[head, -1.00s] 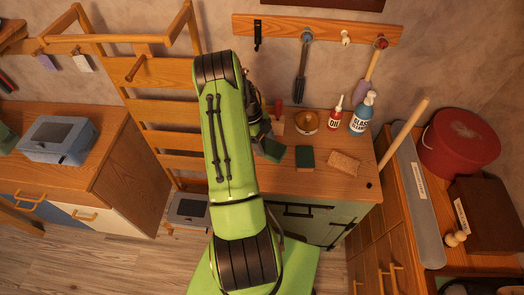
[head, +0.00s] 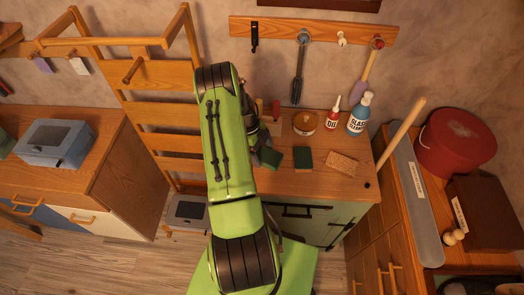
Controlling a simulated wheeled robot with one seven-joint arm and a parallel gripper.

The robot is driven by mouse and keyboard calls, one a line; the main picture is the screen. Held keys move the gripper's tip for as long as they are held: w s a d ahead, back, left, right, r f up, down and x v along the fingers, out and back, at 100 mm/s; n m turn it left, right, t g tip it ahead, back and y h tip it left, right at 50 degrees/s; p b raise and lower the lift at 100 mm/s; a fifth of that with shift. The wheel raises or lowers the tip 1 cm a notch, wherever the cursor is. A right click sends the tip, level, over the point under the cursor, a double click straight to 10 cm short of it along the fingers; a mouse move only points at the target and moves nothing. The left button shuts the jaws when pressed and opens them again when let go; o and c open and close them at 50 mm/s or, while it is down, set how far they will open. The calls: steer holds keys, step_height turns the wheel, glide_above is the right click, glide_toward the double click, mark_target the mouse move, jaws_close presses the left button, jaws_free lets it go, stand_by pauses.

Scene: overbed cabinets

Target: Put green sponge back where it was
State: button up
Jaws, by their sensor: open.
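A dark green, flat block, like a sponge (head: 304,158), lies on the wooden counter (head: 300,186). A brighter green, tilted piece (head: 273,158) shows to its left, right at the end of my arm. I cannot tell if it is a second sponge or whether it touches the counter. My gripper (head: 264,150) is open, above the left part of the counter and left of the dark green block. My arm hides most of it, so its fingertips are hard to make out.
A tan sponge-like block (head: 342,162) lies on the right. A round wooden bowl (head: 305,122), an oil bottle (head: 332,120) and a glass cleaner bottle (head: 359,116) stand behind. Brushes hang from a wall rail (head: 320,29). A wooden stick (head: 402,134) rises at the right.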

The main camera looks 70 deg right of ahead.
steer(key=a+v, duration=0.1)
steer(key=v, duration=1.1)
steer(key=w+a+r+n+t+h, duration=0.2)
steer(key=w+a+r+n, duration=0.4)
steer(key=w+r+n, duration=0.3)
steer(key=w+a+r+n+t, duration=0.3)
steer(key=a+r+n, duration=0.7)
steer(key=a, duration=0.5)
steer(key=s+a+r+n+t, duration=0.1)
steer(key=s+a+n, duration=0.2)
steer(key=a+n, duration=0.3)
steer(key=s+a+r+n+t, duration=0.1)
steer(key=s+a+n+t, duration=0.1)
steer(key=a+n, duration=0.4)
steer(key=s+a+r+n+t+y, duration=0.1)
steer(key=s+a+r+n+t, duration=0.1)
steer(key=s+a+n, duration=0.3)
steer(key=a+n+b, duration=0.1)
steer(key=a+n, duration=0.1)
steer(key=shift+a, duration=0.3)
steer(key=shift+s, duration=0.1)
